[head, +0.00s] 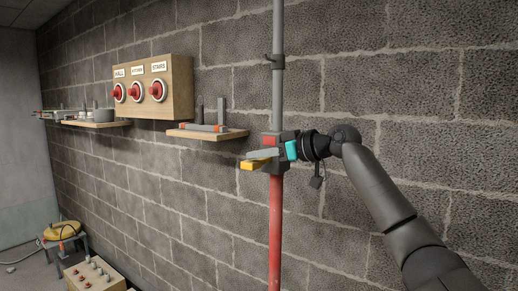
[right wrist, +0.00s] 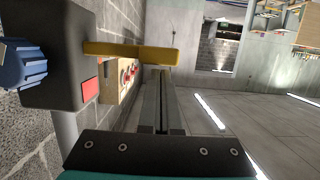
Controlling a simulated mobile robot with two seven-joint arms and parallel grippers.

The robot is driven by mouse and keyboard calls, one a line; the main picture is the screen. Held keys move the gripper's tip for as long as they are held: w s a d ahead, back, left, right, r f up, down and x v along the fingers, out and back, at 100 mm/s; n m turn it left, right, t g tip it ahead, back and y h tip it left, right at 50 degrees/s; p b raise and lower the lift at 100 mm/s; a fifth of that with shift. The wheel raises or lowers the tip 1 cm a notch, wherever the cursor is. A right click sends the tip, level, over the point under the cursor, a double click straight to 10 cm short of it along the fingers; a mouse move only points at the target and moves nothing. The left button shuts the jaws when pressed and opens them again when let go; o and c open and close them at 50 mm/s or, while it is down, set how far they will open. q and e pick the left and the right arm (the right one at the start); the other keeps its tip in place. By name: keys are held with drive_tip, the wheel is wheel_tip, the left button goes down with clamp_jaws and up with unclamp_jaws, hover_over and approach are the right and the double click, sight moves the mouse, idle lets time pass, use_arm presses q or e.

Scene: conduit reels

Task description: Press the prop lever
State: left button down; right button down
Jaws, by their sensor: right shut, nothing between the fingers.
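The prop is a vertical pole, grey above and red below (head: 275,225), with a dark collar block between. A yellow lever (head: 254,165) sticks out of the collar toward the left. In the right wrist view the yellow lever (right wrist: 130,52) juts from the dark collar block (right wrist: 50,60). My right gripper (head: 252,155) is shut and empty, its grey fingers just above the lever in the head view. In the right wrist view the fingertips (right wrist: 157,72) are close to the lever; I cannot tell whether they touch. My left gripper is not in view.
A wooden panel (head: 182,78) with red buttons hangs on the block wall. Two small wooden shelves, one (head: 230,134) beside the prop, hold tools. A stool with a yellow reel (head: 62,230) and a box with knobs stand low at left. A blue knob (right wrist: 22,66) sits on the collar.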

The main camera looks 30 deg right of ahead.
sight(257, 169)
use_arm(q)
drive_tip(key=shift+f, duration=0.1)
